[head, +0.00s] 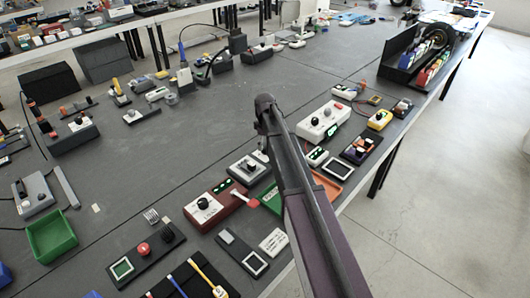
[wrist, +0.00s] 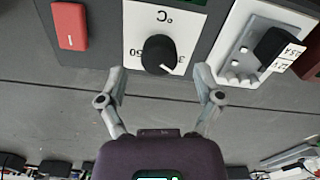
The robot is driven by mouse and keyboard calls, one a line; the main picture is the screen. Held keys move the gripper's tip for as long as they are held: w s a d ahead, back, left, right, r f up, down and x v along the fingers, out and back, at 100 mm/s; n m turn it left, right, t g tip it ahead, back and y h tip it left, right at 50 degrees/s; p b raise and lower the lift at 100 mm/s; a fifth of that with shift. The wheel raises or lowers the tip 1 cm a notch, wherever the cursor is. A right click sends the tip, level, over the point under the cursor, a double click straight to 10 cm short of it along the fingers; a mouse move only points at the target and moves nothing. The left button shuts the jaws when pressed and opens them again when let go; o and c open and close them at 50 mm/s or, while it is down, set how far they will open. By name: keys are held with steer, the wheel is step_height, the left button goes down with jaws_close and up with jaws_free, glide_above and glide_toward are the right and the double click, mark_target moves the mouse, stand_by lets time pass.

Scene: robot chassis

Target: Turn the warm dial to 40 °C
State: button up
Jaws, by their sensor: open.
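The warm dial (wrist: 157,54) is a round black knob on a white plate (wrist: 135,20) marked °C, which appears upside down in the wrist view. A white mark on the knob points toward the lower right of the picture. Printed numbers beside it are partly covered. The plate sits on a dark grey box (wrist: 96,57). My gripper (wrist: 161,82) is open and empty, with one fingertip on each side just below the dial in the picture. I cannot tell whether they touch it. In the head view my arm shows, but the fingers cannot be made out.
A red switch (wrist: 70,26) is on the left of the box. A white unit (wrist: 255,40) with a black part stands close on the right, near the right finger. The head view shows a grey table (head: 150,170) crowded with devices, including a red box (head: 228,208) and a green bin (head: 50,236).

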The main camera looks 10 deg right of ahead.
steer(key=shift+f+b, duration=1)
steer(key=shift+f, duration=0.3)
steer(key=c, duration=1.2)
